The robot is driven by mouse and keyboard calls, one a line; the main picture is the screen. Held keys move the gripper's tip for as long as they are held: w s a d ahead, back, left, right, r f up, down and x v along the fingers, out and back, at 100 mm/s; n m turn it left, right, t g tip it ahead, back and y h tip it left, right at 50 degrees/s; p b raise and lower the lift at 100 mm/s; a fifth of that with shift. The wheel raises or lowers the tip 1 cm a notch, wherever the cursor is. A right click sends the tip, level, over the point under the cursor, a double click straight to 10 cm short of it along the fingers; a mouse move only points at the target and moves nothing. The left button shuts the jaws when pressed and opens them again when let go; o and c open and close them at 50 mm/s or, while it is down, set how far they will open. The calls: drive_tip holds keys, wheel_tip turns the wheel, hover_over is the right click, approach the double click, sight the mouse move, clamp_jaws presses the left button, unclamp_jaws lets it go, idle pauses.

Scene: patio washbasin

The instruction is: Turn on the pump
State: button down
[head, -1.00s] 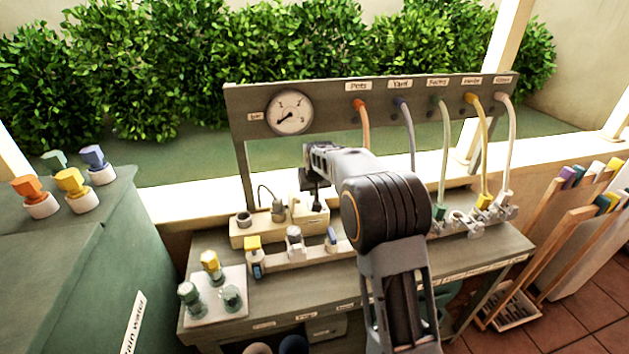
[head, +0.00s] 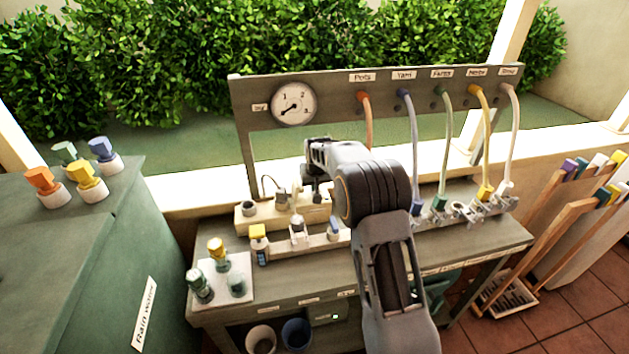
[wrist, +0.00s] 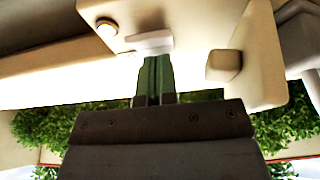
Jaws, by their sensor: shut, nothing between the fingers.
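The cream switch box (head: 312,213) stands at the back of the bench, left of my arm, with a plug and cord beside it. In the wrist view the cream box (wrist: 262,50) fills the upper right, with a round button (wrist: 107,28) and a squarish knob (wrist: 223,65). My gripper (wrist: 156,62) is shut and empty, its green fingertips at or against a pale rocker-like piece (wrist: 152,44); I cannot tell whether they touch. In the head view my wrist hides most of that spot.
The round gauge (head: 294,104) has its needle at the low end. Coloured hoses (head: 413,150) hang from the labelled board on the right. Loose valves stand on a white plate (head: 222,290) at the bench's left. A green rainwater tank (head: 80,260) stands further left.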

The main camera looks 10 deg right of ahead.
drive_tip(key=shift+f+b, duration=0.25)
drive_tip(key=shift+b, duration=0.05)
drive_tip(key=shift+s+f, duration=0.1)
drive_tip(key=shift+s, duration=0.1)
drive_tip(key=shift+s+b, duration=0.35)
drive_tip(key=shift+s, duration=0.3)
drive_tip(key=shift+r, duration=0.2)
drive_tip(key=s+v, duration=0.1)
drive_tip(key=v, duration=1.3)
drive_tip(key=shift+p, duration=0.3)
